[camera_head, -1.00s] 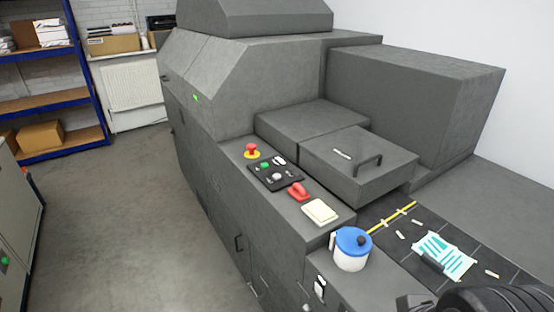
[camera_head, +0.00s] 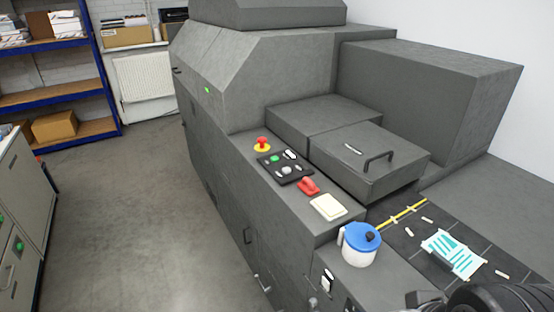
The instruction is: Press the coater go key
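The grey coater (camera_head: 232,75) fills the middle of the view. On its near sloping ledge is a small black key panel (camera_head: 285,168). A green key (camera_head: 274,159) sits at the panel's upper left, with white and grey keys beside it; no lettering is readable. A red mushroom button on a yellow base (camera_head: 262,146) stands just behind the panel. A red handle (camera_head: 308,187) lies in front of it. Dark rounded parts at the bottom right corner look like my arm. My gripper's fingers do not show, and nothing touches the keys.
A white jug with a blue lid (camera_head: 359,246) stands near the front, by a cream pad (camera_head: 328,206). A lidded box with a handle (camera_head: 368,160) rises right of the panel. A teal-striped sheet (camera_head: 454,253) lies on a dark bed. Open floor (camera_head: 150,220) lies left.

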